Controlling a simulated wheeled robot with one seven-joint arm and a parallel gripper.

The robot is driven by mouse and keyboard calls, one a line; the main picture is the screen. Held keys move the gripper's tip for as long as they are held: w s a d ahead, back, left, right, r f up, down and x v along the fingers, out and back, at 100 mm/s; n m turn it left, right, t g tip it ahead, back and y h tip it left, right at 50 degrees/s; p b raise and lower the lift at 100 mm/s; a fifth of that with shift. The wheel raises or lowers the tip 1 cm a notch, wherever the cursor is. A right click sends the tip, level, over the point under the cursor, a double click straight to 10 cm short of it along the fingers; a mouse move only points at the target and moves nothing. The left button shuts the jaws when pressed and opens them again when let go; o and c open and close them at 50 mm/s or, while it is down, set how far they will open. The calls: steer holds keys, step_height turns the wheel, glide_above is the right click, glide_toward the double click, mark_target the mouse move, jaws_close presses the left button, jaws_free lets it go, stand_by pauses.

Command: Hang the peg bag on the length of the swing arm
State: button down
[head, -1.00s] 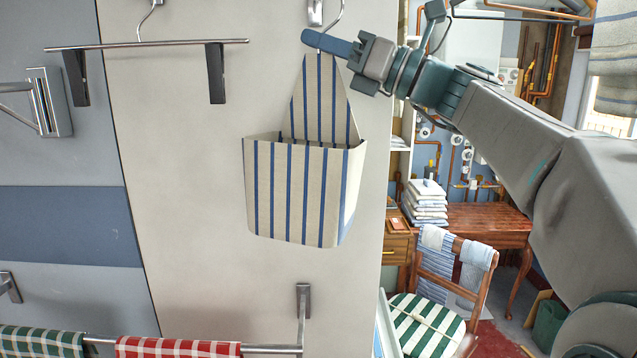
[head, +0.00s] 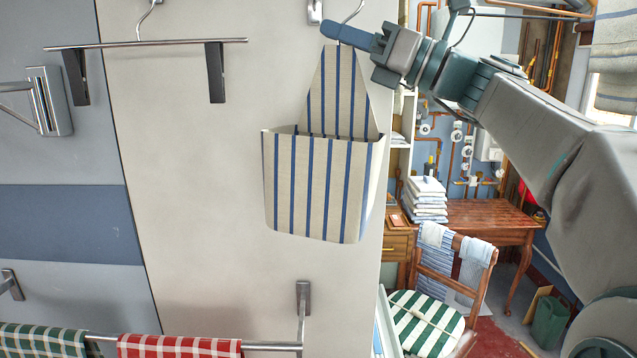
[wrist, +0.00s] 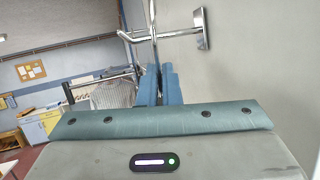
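The peg bag (head: 318,188), cream with blue stripes and an open pocket, hangs upright below my gripper (head: 340,36) in the head view. My gripper is shut on its neck, just below the wire hook (head: 352,12), whose top is cut off. In the wrist view the blue fingers (wrist: 160,86) are nearly together and the hook wire (wrist: 153,22) rises beyond them. There it crosses the chrome swing arm (wrist: 178,33), which reaches left from a wall bracket; I cannot tell whether they touch. This looks like the bracket (head: 315,12) at the head view's top edge.
A clip hanger (head: 150,44) hangs at upper left, near another chrome bracket (head: 48,100). Below, a rail (head: 270,347) carries red (head: 180,346) and green checked cloths. A chair (head: 425,320) and wooden desk (head: 480,215) stand at right.

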steer(key=shift+s+d, duration=0.3)
steer(key=shift+d, duration=0.55)
steer(key=shift+s+d, duration=0.3)
steer(key=shift+d, duration=0.55)
steer(key=shift+s+d, duration=0.3)
steer(key=shift+d, duration=0.55)
